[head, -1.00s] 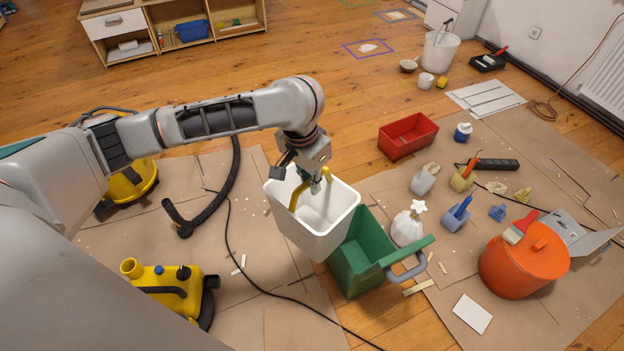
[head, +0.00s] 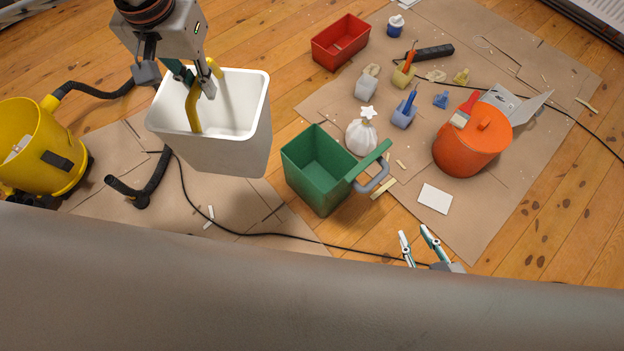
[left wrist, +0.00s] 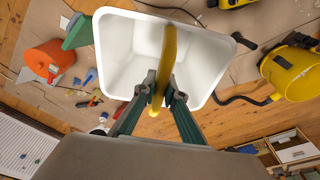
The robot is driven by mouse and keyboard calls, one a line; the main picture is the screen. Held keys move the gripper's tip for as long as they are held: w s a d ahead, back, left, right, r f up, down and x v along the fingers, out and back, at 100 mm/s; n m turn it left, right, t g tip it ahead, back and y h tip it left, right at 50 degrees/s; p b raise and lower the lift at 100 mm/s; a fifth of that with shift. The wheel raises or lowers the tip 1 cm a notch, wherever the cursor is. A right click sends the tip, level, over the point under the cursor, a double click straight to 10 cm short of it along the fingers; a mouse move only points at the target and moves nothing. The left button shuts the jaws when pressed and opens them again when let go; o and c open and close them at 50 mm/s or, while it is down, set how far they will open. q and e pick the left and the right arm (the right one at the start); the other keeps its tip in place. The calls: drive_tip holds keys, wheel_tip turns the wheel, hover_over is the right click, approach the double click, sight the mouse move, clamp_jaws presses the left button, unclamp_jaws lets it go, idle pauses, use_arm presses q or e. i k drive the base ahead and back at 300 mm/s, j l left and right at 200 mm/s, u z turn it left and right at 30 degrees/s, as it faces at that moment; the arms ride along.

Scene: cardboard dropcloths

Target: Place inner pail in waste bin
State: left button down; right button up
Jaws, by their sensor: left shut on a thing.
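The white inner pail (head: 215,145) hangs upright from its yellow handle (head: 193,108), to the left of the green waste bin (head: 318,180). My left gripper (head: 203,88) is shut on the handle, above the pail's opening. In the left wrist view the empty pail (left wrist: 120,60) hangs below the fingers (left wrist: 162,92), which clasp the yellow handle (left wrist: 168,55). The waste bin stands open and empty on the floor, with a green bar and grey handle on its right. A green corner of it (left wrist: 78,32) shows beside the pail. My right gripper (head: 414,233) is open and empty at the lower middle.
A white tied bag (head: 361,138) stands close to the bin's right. An orange bucket (head: 465,150), red crate (head: 341,45) and painting tools lie further right. A yellow vacuum (head: 35,150) stands at left. A black cable (head: 260,234) crosses the floor in front of the bin.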

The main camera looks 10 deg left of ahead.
sight(319, 174)
drive_tip(key=i+j+z, duration=0.25)
drive_tip(key=j+z, duration=0.25)
drive_tip(key=z, duration=0.7)
